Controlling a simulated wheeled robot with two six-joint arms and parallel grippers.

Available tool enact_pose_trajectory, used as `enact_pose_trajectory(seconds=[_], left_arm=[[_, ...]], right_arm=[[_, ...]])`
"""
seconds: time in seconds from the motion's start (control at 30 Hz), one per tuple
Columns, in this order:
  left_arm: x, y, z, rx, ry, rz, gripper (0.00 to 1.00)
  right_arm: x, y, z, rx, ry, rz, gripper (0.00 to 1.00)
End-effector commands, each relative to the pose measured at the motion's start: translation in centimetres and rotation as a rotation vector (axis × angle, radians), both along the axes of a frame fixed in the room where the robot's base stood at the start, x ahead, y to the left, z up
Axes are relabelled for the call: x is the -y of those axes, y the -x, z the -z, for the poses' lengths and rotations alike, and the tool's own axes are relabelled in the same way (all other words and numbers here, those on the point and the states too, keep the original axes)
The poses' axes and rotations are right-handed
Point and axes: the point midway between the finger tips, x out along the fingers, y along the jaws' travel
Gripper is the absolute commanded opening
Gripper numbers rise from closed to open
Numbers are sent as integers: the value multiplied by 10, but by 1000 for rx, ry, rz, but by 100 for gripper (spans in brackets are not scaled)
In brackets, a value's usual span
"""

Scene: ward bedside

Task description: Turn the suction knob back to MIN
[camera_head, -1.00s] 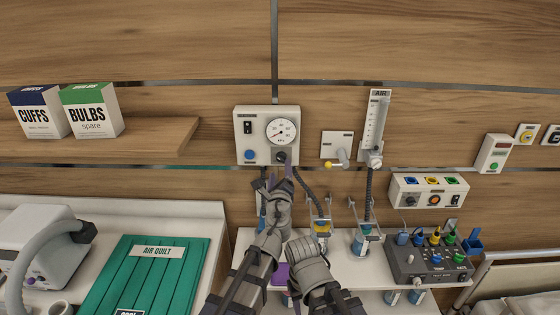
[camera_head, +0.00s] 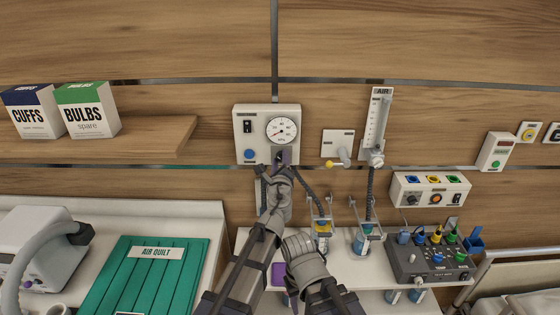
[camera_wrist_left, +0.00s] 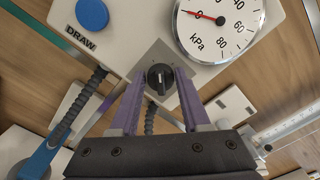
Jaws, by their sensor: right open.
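The suction unit (camera_head: 243,143) is a pale wall box with a round gauge, a blue button and a dark knob at its lower right. In the left wrist view the black knob (camera_wrist_left: 160,78) faces me on a grey plate. My left gripper (camera_head: 274,164) is open just below the box. Its purple fingers (camera_wrist_left: 160,82) stand on either side of the knob, with visible gaps. The gauge (camera_wrist_left: 218,22) has its red needle near 0. The knob's scale marks are not readable. My right gripper (camera_head: 304,262) is lower, away from the unit; its fingers are mostly hidden.
A valve with a yellow tip (camera_head: 337,155) and an air flowmeter (camera_head: 376,122) are right of the unit. Dark hoses hang below. A wooden shelf (camera_head: 150,137) with two boxes is at left. A white shelf (camera_head: 350,272) below holds a grey test box (camera_head: 428,264).

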Motion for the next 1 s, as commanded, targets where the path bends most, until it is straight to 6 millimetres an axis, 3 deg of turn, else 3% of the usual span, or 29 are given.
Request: enact_pose_trajectory(seconds=[0.03, 0.4, 1.0], left_arm=[[0, 0, 0, 0, 0, 0, 40], [0, 0, 0, 0, 0, 0, 0], [0, 0, 0, 0, 14, 0, 0]], right_arm=[[0, 0, 0, 0, 0, 0, 50], [0, 0, 0, 0, 0, 0, 50], [0, 0, 0, 0, 0, 0, 50]])
